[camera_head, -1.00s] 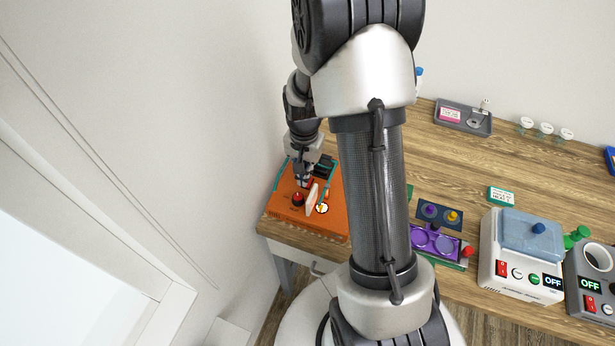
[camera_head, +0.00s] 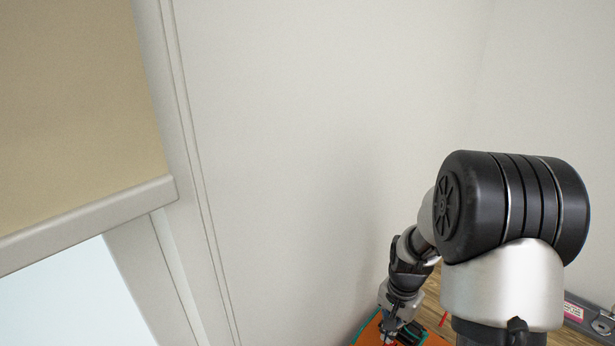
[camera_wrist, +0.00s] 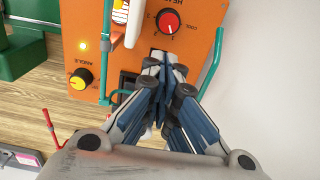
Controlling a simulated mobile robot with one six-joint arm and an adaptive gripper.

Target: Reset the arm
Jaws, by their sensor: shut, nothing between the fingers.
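An orange device (camera_wrist: 103,18), likely the frame warmer, fills the upper middle of the wrist view. Its panel has a red knob (camera_wrist: 168,21), a yellow knob (camera_wrist: 80,79) marked ANGLE and a glowing yellow light (camera_wrist: 82,46). A dark rectangular part (camera_wrist: 128,80) sits beside my fingers; I cannot tell what it is. My gripper (camera_wrist: 165,64) is shut and empty, its tips at the panel just below the red knob. They hide part of the panel, and contact is unclear. In the head view only a corner of the orange device (camera_head: 369,336) shows, beneath my gripper (camera_head: 389,338).
Teal bars (camera_wrist: 210,72) run along the device's right side. A grey tray (camera_head: 588,318) lies at the head view's lower right. A wall (camera_head: 300,130) is close behind.

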